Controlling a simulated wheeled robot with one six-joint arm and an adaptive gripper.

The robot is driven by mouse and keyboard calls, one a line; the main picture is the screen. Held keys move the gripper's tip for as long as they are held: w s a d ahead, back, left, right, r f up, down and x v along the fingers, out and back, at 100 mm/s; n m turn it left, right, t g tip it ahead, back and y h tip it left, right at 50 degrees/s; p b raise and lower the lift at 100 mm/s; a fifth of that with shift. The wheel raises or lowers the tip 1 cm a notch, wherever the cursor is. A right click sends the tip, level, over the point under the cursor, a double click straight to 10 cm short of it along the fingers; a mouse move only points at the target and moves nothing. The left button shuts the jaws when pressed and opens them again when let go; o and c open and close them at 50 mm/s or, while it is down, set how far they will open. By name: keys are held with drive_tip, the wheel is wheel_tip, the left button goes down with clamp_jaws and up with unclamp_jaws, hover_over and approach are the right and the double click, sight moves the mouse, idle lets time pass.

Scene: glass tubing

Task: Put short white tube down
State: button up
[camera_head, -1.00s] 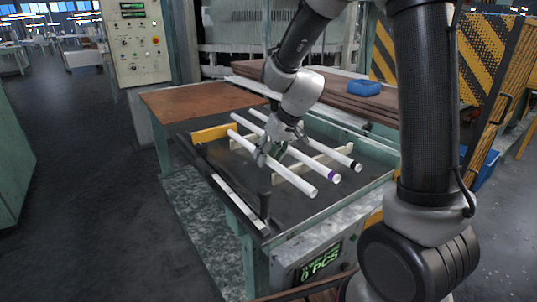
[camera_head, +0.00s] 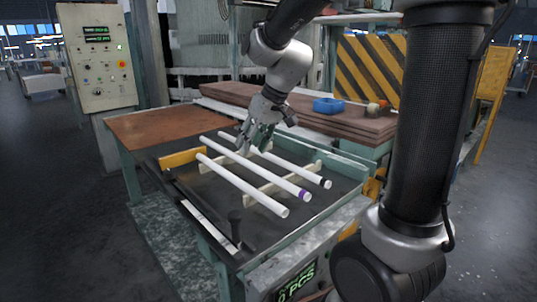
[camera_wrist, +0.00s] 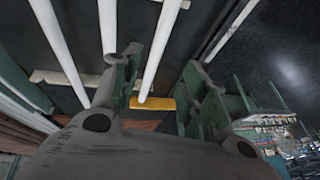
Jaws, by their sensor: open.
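The plain white tube (camera_head: 240,184) is the front one of three tubes and lies across two pale support bars. A tube with a purple band (camera_head: 255,171) lies behind it, and one with a black band (camera_head: 290,163) lies farthest back. My gripper (camera_head: 254,149) is open, above the far part of the tubes and apart from the plain tube. In the wrist view, one tube (camera_wrist: 160,50) runs between the open fingers in the picture, with its end near the yellow stop. Nothing is held.
The pale support bar (camera_head: 270,187) stands on the dark table tray. A yellow stop (camera_head: 181,158) is at the tray's left edge. Brown boards (camera_head: 245,97) with a blue box (camera_head: 328,106) lie behind. A dark upright post (camera_head: 235,222) stands at the tray's front.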

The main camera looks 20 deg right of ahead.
drive_tip(key=s+d+r+m+h, duration=0.1)
drive_tip(key=s+d, duration=0.4)
drive_tip(key=s, duration=0.6)
drive_tip(key=s+d+r+m+h, duration=0.1)
drive_tip(key=s+d, duration=0.5)
drive_tip(key=s, duration=0.6)
drive_tip(key=shift+d+m+t+h, duration=0.2)
drive_tip(key=shift+m+t+h, duration=0.1)
drive_tip(key=shift+m+h, duration=0.35)
drive_tip(key=shift+w+r, duration=0.1)
